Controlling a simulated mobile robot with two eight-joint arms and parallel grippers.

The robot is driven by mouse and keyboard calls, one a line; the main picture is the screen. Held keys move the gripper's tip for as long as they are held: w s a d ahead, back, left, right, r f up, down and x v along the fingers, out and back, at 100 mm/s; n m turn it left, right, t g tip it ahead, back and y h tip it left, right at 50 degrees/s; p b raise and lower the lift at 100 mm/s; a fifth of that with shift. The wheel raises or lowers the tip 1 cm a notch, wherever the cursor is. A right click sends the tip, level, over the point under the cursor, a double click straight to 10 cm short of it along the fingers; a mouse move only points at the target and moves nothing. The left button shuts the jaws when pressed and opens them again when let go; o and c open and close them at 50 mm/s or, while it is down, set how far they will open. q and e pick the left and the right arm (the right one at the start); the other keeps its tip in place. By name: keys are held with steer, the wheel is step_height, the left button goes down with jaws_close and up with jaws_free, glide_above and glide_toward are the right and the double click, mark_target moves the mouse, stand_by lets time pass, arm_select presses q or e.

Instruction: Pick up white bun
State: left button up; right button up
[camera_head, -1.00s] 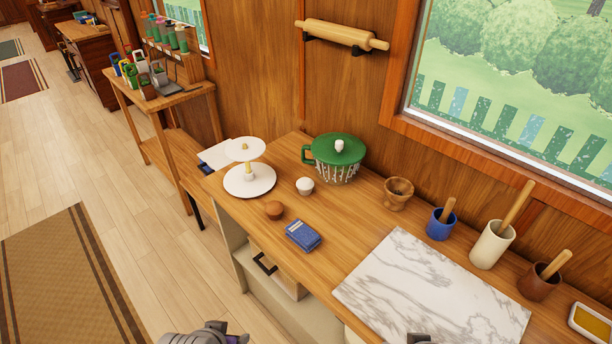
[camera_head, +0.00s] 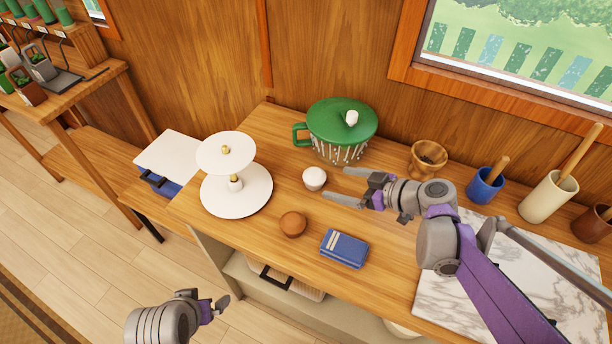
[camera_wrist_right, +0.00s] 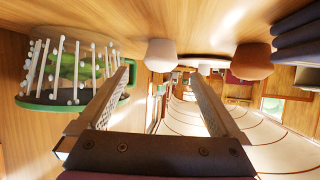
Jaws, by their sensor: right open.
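The white bun (camera_head: 314,178) is a small pale round piece on the wooden counter, between the green-lidded pot and the brown bun. My right gripper (camera_head: 336,184) is open and empty, low over the counter just right of the white bun, its fingers pointing at it. In the right wrist view the white bun (camera_wrist_right: 160,55) lies ahead of the spread fingers (camera_wrist_right: 165,80), apart from them. My left gripper (camera_head: 215,306) is low at the front left, off the counter; its jaws do not show clearly.
The green pot (camera_head: 341,128) stands behind the bun. A two-tier white stand (camera_head: 237,200) is to its left, a brown bun (camera_head: 292,224) and blue box (camera_head: 344,248) in front. A wooden mortar (camera_head: 428,158), a blue cup (camera_head: 485,186) and a marble board (camera_head: 446,285) are right.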

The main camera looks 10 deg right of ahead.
mark_target(322, 178)
steer(key=x, duration=0.3)
steer(key=shift+a+f, duration=0.1)
steer(key=shift+f, duration=0.05)
steer(key=x, duration=0.6)
steer(key=shift+a+r+b, duration=0.1)
steer(key=shift+r+b, duration=0.2)
steer(key=c, duration=1.3)
steer(key=shift+r, duration=0.15)
